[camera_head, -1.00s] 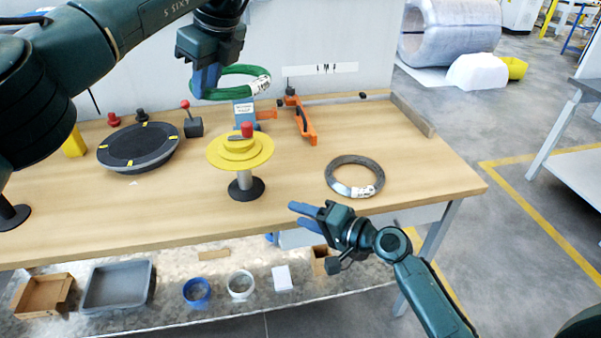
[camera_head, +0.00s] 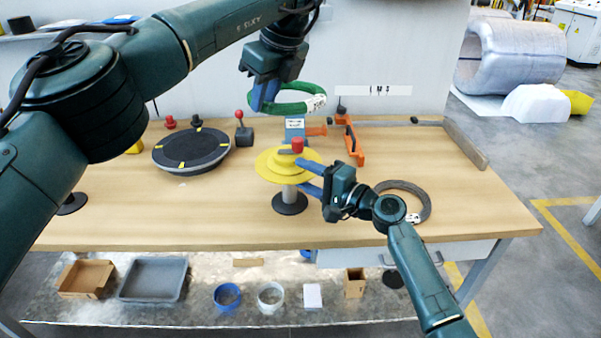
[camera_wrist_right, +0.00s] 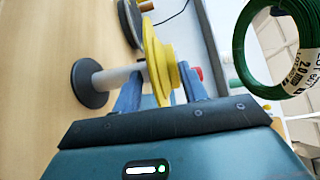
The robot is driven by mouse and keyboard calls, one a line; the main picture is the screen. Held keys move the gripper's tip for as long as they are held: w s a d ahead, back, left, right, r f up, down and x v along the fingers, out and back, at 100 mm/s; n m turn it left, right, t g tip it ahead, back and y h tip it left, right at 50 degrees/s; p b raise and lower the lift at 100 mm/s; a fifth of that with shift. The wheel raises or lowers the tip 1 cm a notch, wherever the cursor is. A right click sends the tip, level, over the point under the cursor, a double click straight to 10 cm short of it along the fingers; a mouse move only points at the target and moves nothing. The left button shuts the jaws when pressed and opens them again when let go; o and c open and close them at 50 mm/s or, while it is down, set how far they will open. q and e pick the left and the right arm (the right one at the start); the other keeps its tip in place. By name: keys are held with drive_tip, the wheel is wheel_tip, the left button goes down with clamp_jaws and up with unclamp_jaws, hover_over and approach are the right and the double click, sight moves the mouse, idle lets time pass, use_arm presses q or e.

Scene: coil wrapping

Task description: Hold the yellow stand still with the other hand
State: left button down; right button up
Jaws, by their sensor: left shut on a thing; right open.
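The yellow stand (camera_head: 272,165) is upright on the table, with a yellow disc top, a red knob, a grey post and a dark round base. My right gripper (camera_head: 310,177) is open at the stand's right side. In the right wrist view, its blue fingers (camera_wrist_right: 160,90) lie on either side of the yellow disc (camera_wrist_right: 158,58); contact is not clear. My left gripper (camera_head: 263,100) is shut on a green coil (camera_head: 300,108) with a white label, held above and behind the stand. The green coil also shows in the right wrist view (camera_wrist_right: 241,50).
A dark grey coil (camera_head: 422,201) lies on the table (camera_head: 480,215), partly hidden by my right wrist. A black turntable (camera_head: 190,148) and a red-knobbed lever (camera_head: 243,132) stand left of the stand. An orange clamp (camera_head: 354,142) is behind right.

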drive_tip(key=shift+x, duration=1.05)
drive_tip(key=shift+c, duration=0.4)
drive_tip(key=shift+s+f, duration=0.15)
drive_tip(key=shift+f, duration=0.1)
clamp_jaws()
drive_tip(key=shift+o, duration=0.7)
unclamp_jaws()
drive_tip(key=shift+f, duration=0.1)
drive_tip(key=shift+o, duration=0.9)
